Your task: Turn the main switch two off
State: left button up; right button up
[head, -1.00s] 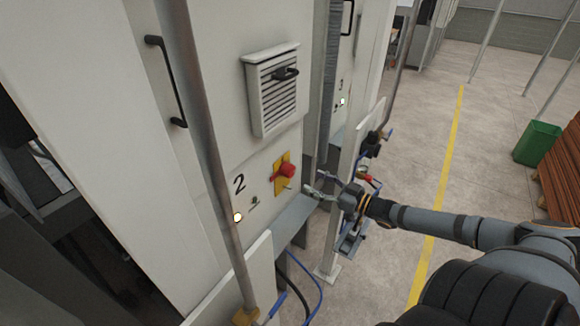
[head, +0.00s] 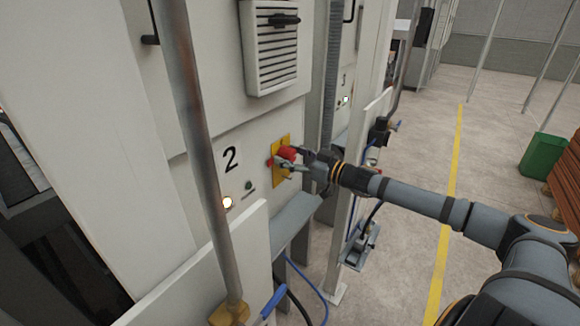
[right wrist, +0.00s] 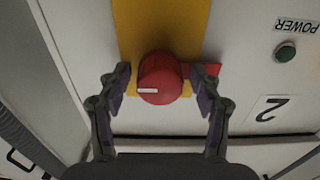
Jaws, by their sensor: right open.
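The main switch two is a red rotary knob (head: 287,154) on a yellow plate (head: 281,182), on the light cabinet panel beside the number 2. It also shows in the right wrist view as a red knob (right wrist: 160,84) with a white mark pointing left in that picture. My right gripper (head: 292,160) is at the knob; in the right wrist view my right gripper (right wrist: 162,82) is open, one finger on each side of the knob. Clear gaps to the knob are hard to judge. My left gripper is in neither view.
A green power button (right wrist: 285,52) and the number 2 label (head: 231,158) are near the switch. A lit lamp (head: 227,202) is below the label. A vertical pole (head: 193,130) stands in front at left. A grey ledge (head: 293,219) juts out below the switch.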

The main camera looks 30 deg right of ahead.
jog(key=c, duration=1.1)
jog(key=shift+c, duration=0.2)
jog(key=shift+n, duration=0.3)
jog(key=n+p, duration=0.1)
jog(key=n, duration=0.3)
jog(key=shift+r+n, duration=0.1)
jog(key=shift+n, duration=0.2)
jog(key=n+p, duration=0.1)
jog(key=n, duration=0.3)
jog(key=shift+n, duration=0.3)
jog(key=n+p, duration=0.1)
jog(key=n, duration=0.3)
jog(key=shift+n+p, duration=0.7)
jog(key=shift+n, duration=1.3)
jog(key=shift+f+n, duration=0.2)
jog(key=shift+n, duration=0.1)
